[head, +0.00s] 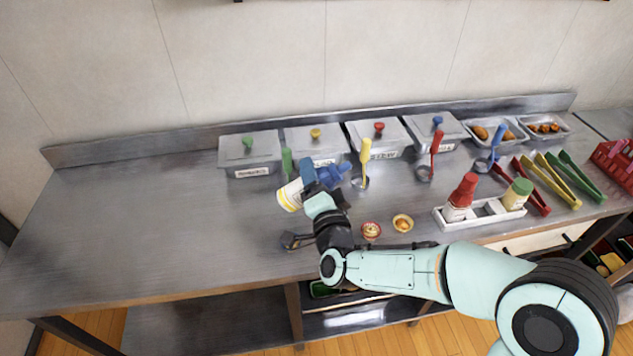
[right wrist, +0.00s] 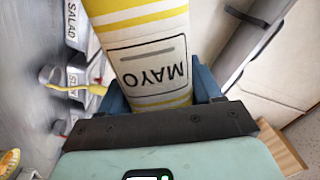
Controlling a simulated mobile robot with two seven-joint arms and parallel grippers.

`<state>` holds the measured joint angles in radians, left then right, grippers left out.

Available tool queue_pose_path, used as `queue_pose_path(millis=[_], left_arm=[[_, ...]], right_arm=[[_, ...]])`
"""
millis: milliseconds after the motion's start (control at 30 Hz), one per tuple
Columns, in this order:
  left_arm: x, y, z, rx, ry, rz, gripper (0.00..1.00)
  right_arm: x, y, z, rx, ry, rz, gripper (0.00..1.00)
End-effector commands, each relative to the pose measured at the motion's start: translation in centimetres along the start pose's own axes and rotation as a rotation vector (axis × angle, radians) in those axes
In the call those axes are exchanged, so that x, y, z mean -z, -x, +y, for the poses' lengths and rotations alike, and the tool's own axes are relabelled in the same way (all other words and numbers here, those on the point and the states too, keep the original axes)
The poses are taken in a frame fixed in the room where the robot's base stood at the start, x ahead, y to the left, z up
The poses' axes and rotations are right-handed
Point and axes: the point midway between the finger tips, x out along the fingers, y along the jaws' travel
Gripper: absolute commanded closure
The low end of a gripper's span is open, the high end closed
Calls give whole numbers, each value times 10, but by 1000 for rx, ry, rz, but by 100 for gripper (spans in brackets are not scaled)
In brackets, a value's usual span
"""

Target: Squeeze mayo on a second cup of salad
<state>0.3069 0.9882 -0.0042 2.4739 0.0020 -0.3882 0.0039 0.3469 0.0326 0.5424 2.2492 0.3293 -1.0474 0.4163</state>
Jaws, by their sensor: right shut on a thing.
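My right gripper (head: 318,178) has blue fingers and is shut on the mayo bottle (head: 289,195), which is white with yellow bands. The bottle is held tilted above the counter, left of the cups. In the right wrist view the mayo bottle (right wrist: 152,72) sits between the fingers, its MAYO label upside down. Two small salad cups stand on the counter to the right of the gripper: a red-rimmed cup (head: 371,231) and an orange-yellow cup (head: 403,223). Whether either carries mayo is too small to tell. My left gripper is not in view.
A white holder (head: 484,216) carries a red-capped bottle (head: 461,197) and a green-capped bottle (head: 517,193). Lidded steel containers (head: 249,157) line the back, with colored ladles before them. Colored tongs (head: 563,181) lie at right. The left counter (head: 150,220) is clear.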

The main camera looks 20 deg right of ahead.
Motion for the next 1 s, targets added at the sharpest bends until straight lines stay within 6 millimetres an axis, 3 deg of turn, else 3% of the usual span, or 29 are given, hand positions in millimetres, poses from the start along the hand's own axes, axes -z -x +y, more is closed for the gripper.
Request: queue_pose_path(millis=[333, 733, 1000], left_arm=[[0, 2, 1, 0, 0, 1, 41], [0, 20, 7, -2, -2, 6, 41], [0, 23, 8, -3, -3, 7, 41]], right_arm=[[4, 0, -7, 4, 285, -18, 42], [10, -1, -17, 2, 902, -63, 42], [10, -1, -16, 1, 1015, -72, 42]])
